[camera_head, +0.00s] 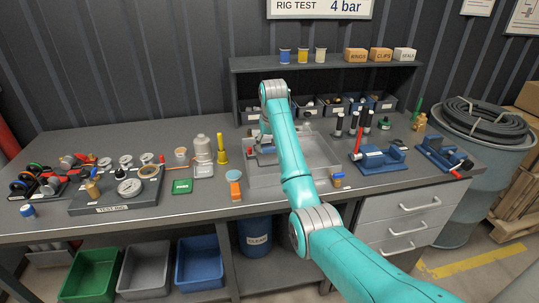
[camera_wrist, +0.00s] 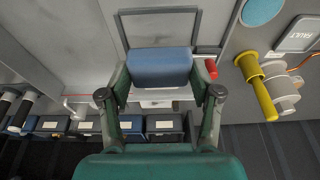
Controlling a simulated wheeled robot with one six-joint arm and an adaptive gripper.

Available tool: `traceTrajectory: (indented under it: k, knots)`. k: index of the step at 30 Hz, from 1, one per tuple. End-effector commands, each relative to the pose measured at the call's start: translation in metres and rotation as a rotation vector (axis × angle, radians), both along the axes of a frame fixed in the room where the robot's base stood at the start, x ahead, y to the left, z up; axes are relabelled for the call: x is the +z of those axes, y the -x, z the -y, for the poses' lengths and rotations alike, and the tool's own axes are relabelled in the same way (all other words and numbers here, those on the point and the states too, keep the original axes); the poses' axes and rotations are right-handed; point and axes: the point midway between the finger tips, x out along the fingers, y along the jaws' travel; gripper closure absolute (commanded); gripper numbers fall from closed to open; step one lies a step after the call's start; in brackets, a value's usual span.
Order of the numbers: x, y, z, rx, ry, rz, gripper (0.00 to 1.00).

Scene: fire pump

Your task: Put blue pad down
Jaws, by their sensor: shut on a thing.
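My gripper (camera_wrist: 160,78) is shut on the blue pad (camera_wrist: 160,66), a rounded block held between both fingers in the wrist view. The pad is over a grey metal surface, close to a square dark outline (camera_wrist: 202,30). I cannot tell whether the pad touches the surface. In the head view my gripper (camera_head: 258,142) is over the back left of the grey tray (camera_head: 262,182) on the bench. My arm hides part of the tray, and the pad is not clear there.
A yellow tool (camera_wrist: 258,85) and a red-tipped thing (camera_wrist: 211,68) are beside the gripper in the wrist view. Small bins (camera_head: 308,106) line the back under a shelf (camera_head: 325,64). Blue vises (camera_head: 378,158) stand at the right, and a test rig (camera_head: 115,197) at the left.

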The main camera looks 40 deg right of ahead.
Motion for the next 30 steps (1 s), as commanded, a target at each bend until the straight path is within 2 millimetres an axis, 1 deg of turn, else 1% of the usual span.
traceTrajectory:
  k: [5,9,11,22,23,24,25,26,30]
  knots:
    - [-0.015,0.000,0.000,0.000,0.000,0.000,0.69]
    - [-0.034,0.000,0.000,0.000,-0.001,-0.001,0.69]
    - [-0.039,0.000,0.000,0.000,0.001,0.001,0.69]
    - [-0.044,0.000,0.000,0.000,0.001,0.001,0.69]
    - [-0.044,0.000,0.000,0.000,0.001,0.001,0.34]
    - [-0.044,0.000,0.000,0.000,0.001,0.001,0.24]
    - [-0.044,0.000,0.000,0.000,0.001,0.001,0.17]
    - [-0.044,0.000,0.000,0.000,0.001,0.001,0.11]
    - [-0.043,0.000,0.000,0.000,0.001,0.001,0.11]
